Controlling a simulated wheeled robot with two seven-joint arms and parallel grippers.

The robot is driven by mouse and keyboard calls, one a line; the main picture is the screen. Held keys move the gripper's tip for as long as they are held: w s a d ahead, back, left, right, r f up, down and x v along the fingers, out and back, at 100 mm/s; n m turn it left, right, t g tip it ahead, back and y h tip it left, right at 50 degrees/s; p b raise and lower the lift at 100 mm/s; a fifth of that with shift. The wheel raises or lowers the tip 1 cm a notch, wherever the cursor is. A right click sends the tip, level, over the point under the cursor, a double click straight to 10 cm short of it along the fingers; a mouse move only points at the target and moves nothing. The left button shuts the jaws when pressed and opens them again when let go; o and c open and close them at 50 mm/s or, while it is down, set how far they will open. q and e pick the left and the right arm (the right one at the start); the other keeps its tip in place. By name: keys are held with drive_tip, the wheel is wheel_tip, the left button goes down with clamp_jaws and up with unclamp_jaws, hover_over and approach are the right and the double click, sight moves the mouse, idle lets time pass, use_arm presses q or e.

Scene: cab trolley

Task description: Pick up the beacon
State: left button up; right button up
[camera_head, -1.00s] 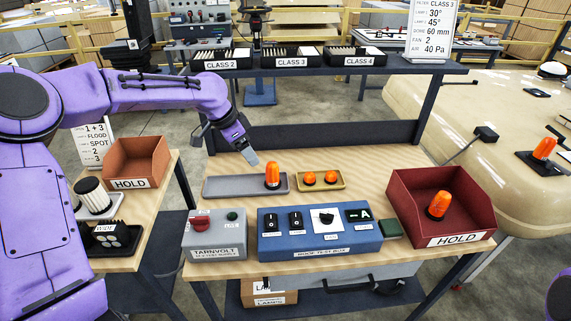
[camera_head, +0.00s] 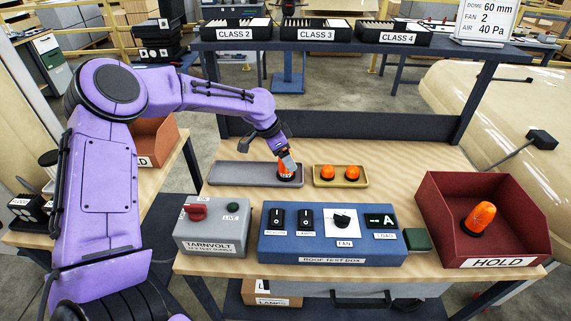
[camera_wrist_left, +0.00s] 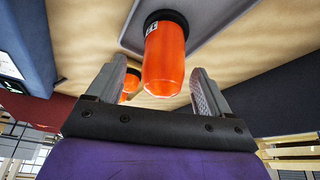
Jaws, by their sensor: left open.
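An orange beacon (camera_head: 286,173) with a black base stands upright on the right end of the grey tray (camera_head: 240,174). My left gripper (camera_head: 286,160) is at the beacon and partly hides it in the head view. In the left wrist view the beacon (camera_wrist_left: 165,58) sits between the two open fingers of the gripper (camera_wrist_left: 160,88), with gaps on both sides. Another orange beacon (camera_head: 481,216) stands tilted in the red HOLD bin (camera_head: 440,225) at the right. My right gripper is out of view.
Two small orange domes (camera_head: 327,172) sit in a yellow tray (camera_head: 341,183) just right of the beacon. The blue roof test box (camera_head: 330,247) and grey Tarnvolt box (camera_head: 213,235) stand in front. A dark shelf (camera_head: 360,42) is behind the bench.

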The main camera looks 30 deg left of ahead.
use_arm(q)
drive_tip(key=x, duration=0.3)
drive_tip(key=shift+w+a+f, duration=0.15)
drive_tip(key=shift+f, duration=0.15)
drive_tip(key=shift+r, duration=0.1)
drive_tip(key=c, duration=1.2)
